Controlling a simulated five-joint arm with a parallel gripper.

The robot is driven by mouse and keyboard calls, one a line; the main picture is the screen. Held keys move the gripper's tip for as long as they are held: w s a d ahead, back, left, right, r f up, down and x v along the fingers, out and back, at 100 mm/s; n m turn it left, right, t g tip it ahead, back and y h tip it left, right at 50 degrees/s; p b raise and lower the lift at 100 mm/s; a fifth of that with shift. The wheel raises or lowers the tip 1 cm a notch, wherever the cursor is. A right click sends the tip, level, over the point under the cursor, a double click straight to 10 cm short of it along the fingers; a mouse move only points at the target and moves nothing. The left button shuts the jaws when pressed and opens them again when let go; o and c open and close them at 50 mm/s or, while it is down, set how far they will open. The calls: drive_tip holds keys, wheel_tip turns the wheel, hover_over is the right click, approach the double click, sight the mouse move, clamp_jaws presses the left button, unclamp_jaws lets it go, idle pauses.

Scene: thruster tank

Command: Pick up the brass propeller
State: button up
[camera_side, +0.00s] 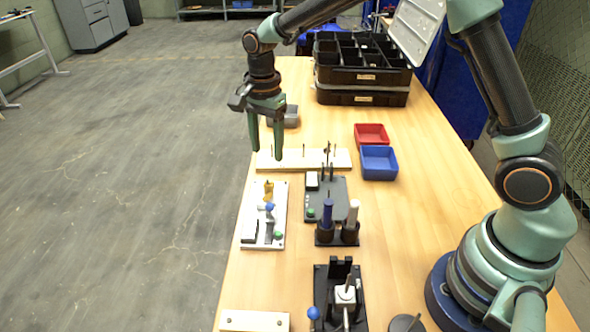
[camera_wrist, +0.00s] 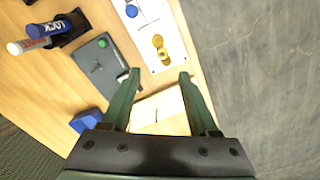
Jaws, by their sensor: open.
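The brass propeller (camera_side: 268,187) is a small golden-yellow piece on the far end of a white plate (camera_side: 255,215) at the table's left edge. In the wrist view it (camera_wrist: 159,47) lies beyond my fingertips, roughly midway between them. My gripper (camera_side: 266,156) points down with its two green fingers apart and nothing between them. It hangs above the table's left edge, slightly farther from the side camera than the propeller. In the wrist view my gripper (camera_wrist: 159,74) is also open. The propeller is in plain sight and nothing touches it.
The white plate also carries a blue-knobbed lever (camera_side: 269,207) and a green button. A pegged wooden board (camera_side: 300,159) lies behind it. A dark plate (camera_side: 335,195), marker holder, red tray (camera_side: 371,134) and blue tray (camera_side: 379,162) stand to the right. Left of the table is open floor.

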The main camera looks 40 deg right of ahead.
sight(268, 182)
drive_tip(key=f, duration=1)
drive_tip(key=shift+w+f, duration=0.2)
drive_tip(key=shift+f, duration=0.2)
clamp_jaws()
